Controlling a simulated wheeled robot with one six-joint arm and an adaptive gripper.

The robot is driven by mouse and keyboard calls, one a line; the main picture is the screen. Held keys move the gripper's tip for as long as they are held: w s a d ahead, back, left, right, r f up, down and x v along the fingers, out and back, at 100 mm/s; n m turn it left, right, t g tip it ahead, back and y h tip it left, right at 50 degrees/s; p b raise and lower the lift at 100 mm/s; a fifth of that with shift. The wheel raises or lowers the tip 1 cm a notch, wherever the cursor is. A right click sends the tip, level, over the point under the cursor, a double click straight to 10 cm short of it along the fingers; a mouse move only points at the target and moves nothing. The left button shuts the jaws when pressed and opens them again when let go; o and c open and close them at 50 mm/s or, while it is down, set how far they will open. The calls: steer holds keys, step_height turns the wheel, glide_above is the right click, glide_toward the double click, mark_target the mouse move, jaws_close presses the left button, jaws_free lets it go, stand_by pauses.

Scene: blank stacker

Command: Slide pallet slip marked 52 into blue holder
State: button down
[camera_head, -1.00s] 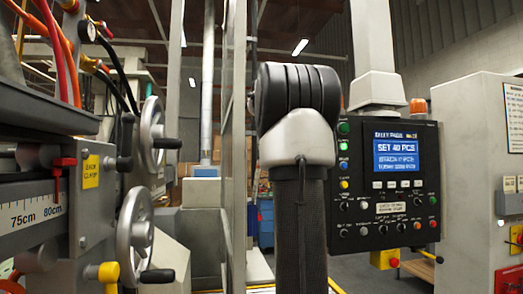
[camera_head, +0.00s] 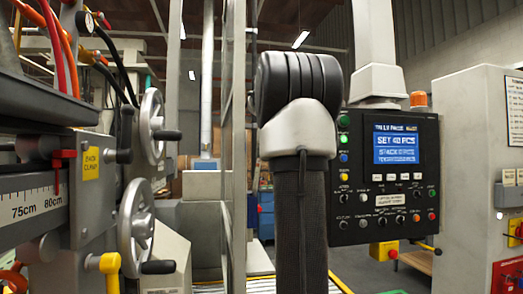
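Neither a slip marked 52 nor a holder that I can clearly identify as the blue one shows in this view. A small blue object (camera_head: 206,163) sits on a pale machine block in the background, too small to identify. My arm stands upright in the middle and hides part of the scene behind it. My gripper is out of view.
Close on the left is a machine with handwheels (camera_head: 136,230) and a ruler scale (camera_head: 35,200). A control panel (camera_head: 385,180) with a lit screen stands right of centre. A grey cabinet (camera_head: 465,170) is at the far right. Some floor shows at the bottom right.

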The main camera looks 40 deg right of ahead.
steer(key=c, duration=1.6)
jaws_free()
steer(key=shift+o, duration=0.2)
steer(key=v, duration=1.2)
